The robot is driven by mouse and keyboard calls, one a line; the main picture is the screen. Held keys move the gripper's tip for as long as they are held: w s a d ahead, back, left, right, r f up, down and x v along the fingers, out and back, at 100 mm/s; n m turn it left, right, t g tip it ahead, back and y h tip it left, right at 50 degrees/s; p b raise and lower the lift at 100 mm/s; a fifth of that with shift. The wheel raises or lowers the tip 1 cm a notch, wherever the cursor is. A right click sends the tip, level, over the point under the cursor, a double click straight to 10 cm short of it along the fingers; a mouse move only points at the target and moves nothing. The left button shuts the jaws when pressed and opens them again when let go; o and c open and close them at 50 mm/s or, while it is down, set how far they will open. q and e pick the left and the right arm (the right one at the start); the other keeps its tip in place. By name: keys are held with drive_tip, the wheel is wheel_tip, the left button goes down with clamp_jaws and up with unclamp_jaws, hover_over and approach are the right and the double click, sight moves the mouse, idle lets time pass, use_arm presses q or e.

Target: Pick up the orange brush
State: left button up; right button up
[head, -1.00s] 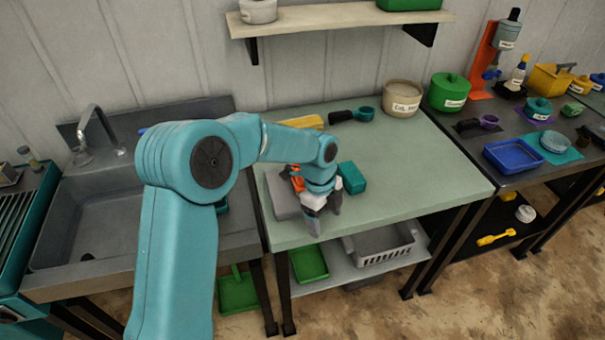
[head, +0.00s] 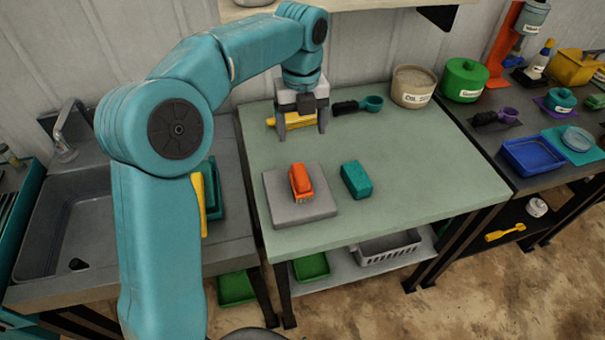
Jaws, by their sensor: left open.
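The orange brush (head: 300,182) lies on a grey square pad (head: 287,211) at the front left of the green-topped table. Nothing touches it from above. My left gripper (head: 303,130) is at the back of the table, fingers pointing down, well behind the brush. It is open. A yellow object (head: 291,121) lies beneath and behind its fingers; I cannot tell whether they touch it. My right gripper is not in view.
A teal block (head: 356,180) lies right of the brush. The table's (head: 430,175) right front is clear. A sink (head: 65,220) is at left.

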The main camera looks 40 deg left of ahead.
sight(300, 173)
use_arm(q)
drive_tip(key=f, duration=1)
drive_tip(key=shift+s+a+f, duration=0.1)
drive_tip(key=shift+s+f, duration=0.15)
drive_tip(key=shift+s+f+p, duration=0.2)
drive_tip(key=shift+f+p, duration=0.1)
drive_tip(key=shift+f, duration=0.25)
wheel_tip(300, 173, down, 4)
drive_tip(key=shift+w+r+p, duration=0.1)
drive_tip(key=shift+p, duration=0.3)
drive_tip(key=shift+f, duration=0.35)
drive_tip(key=shift+c, duration=1.2)
drive_tip(key=c, duration=1)
